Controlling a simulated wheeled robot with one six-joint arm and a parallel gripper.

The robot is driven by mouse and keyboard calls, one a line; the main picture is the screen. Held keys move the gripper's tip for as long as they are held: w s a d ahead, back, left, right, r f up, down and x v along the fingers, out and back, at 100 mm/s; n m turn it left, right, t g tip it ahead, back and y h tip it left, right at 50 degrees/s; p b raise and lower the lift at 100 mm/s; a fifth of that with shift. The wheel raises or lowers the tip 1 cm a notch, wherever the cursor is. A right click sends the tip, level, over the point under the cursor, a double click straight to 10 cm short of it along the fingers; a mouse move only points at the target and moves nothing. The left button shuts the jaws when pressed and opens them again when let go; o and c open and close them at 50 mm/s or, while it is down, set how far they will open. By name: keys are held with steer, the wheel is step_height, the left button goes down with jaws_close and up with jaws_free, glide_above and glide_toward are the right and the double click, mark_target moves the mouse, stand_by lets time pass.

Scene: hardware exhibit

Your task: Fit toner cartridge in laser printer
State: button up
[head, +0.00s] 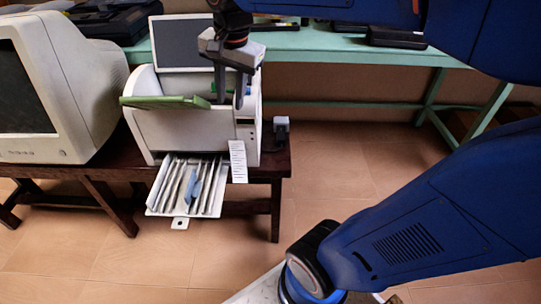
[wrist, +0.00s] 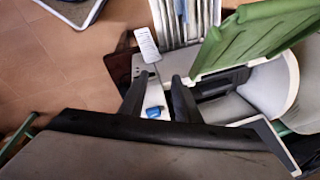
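The white laser printer (head: 190,128) stands on a dark wooden bench, with its green flap (head: 165,102) folded out. The flap also shows in the wrist view (wrist: 250,38), beside the printer's dark opening (wrist: 222,82). My gripper (head: 230,98) points down over the printer's right part. Its two dark fingers (wrist: 159,82) are apart, with a white strip of the printer and a small blue part (wrist: 153,112) showing between them. I cannot tell whether they touch it. I cannot pick out a toner cartridge for certain; the printer's inside is mostly hidden.
A grey panel (head: 182,42) stands up behind the printer. A monitor (head: 50,90) stands left. A teal bench (head: 320,38) with black items is behind. Floor at right is clear.

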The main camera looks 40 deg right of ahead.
steer(key=s+d+f+n+t, duration=0.2)
steer(key=s+f+n, duration=0.9)
steer(key=s, duration=0.3)
steer(key=shift+r, duration=0.1)
stand_by(0.4)
